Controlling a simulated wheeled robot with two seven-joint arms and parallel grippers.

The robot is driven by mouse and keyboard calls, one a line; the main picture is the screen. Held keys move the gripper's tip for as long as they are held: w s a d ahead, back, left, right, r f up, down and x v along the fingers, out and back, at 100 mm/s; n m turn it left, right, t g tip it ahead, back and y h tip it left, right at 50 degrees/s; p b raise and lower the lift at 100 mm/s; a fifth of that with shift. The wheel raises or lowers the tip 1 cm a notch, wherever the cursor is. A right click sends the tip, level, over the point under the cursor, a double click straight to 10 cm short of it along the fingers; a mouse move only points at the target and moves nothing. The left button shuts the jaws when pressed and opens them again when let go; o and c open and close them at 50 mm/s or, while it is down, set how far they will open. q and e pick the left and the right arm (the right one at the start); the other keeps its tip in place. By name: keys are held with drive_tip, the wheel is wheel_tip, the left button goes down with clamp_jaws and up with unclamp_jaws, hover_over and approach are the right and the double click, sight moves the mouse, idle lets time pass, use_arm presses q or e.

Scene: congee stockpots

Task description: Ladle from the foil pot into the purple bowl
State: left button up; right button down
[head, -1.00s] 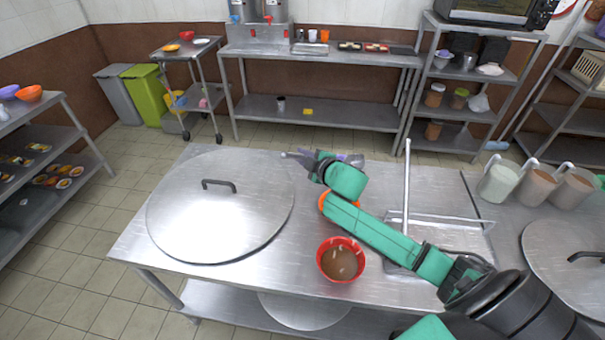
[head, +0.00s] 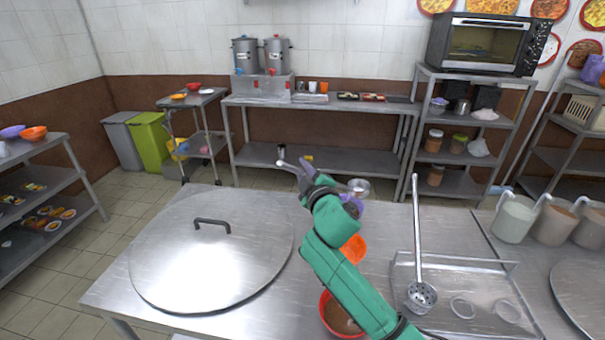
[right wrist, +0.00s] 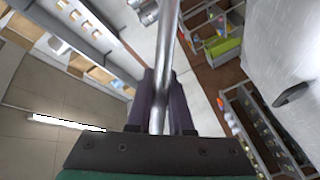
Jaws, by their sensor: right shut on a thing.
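My right gripper (head: 303,178) is shut on a metal rod, which looks like a ladle handle (head: 282,163). In the right wrist view, this handle (right wrist: 164,65) runs between the two dark fingers. A small metal cup (head: 359,186), probably the ladle's bowl, shows just right of my wrist. A purple bowl (head: 357,205) stands on the counter under that cup, partly hidden by my green arm. I cannot tell whether cup and bowl touch, or what is in the cup. I cannot make out a foil pot. My left gripper is not in view.
A large lidded stockpot (head: 210,255) fills the counter's left. An orange bowl (head: 355,248) and a red bowl of brown food (head: 330,312) are partly behind my arm. A slotted ladle (head: 421,293) rests on a metal tray (head: 465,275) at right. Containers (head: 515,218) stand farther right.

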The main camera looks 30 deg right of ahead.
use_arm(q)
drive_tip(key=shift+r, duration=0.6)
use_arm(e)
drive_tip(key=shift+r, duration=0.6)
drive_tip(key=shift+w, duration=0.1)
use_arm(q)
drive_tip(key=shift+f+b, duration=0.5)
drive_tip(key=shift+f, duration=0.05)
